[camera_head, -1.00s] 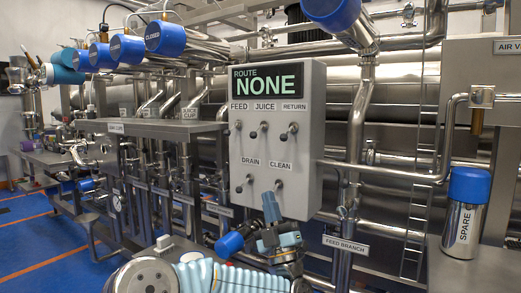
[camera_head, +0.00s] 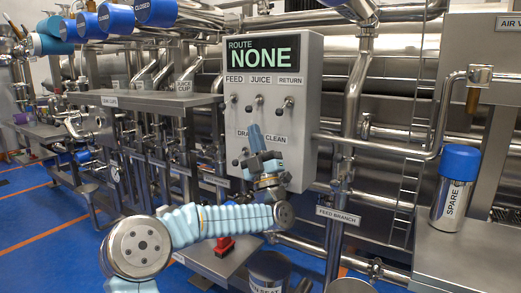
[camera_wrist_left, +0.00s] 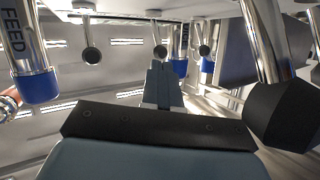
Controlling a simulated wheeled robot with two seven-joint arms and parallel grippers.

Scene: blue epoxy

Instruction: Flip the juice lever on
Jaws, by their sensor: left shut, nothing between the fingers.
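The grey control panel (camera_head: 307,120) shows ROUTE NONE on its display (camera_head: 262,55). The juice lever (camera_head: 259,101) is in its upper row, under the JUICE label, between the feed lever (camera_head: 233,101) and the return lever (camera_head: 288,103). My left gripper (camera_head: 255,130) is shut and empty, pointing up in front of the panel's lower half. Its tips look below the juice lever, apart from it, and it partly hides the DRAIN and CLEAN area. In the left wrist view the shut fingers (camera_wrist_left: 162,80) point toward several dark-knobbed levers, the middle one (camera_wrist_left: 160,51) straight beyond them. My right gripper is out of view.
A steel pipe (camera_head: 360,145) runs to the right of the panel. A blue-capped SPARE canister (camera_head: 455,190) stands on a steel bench (camera_head: 465,255) at the right. A steel shelf (camera_head: 150,101) juts out to the left of the panel.

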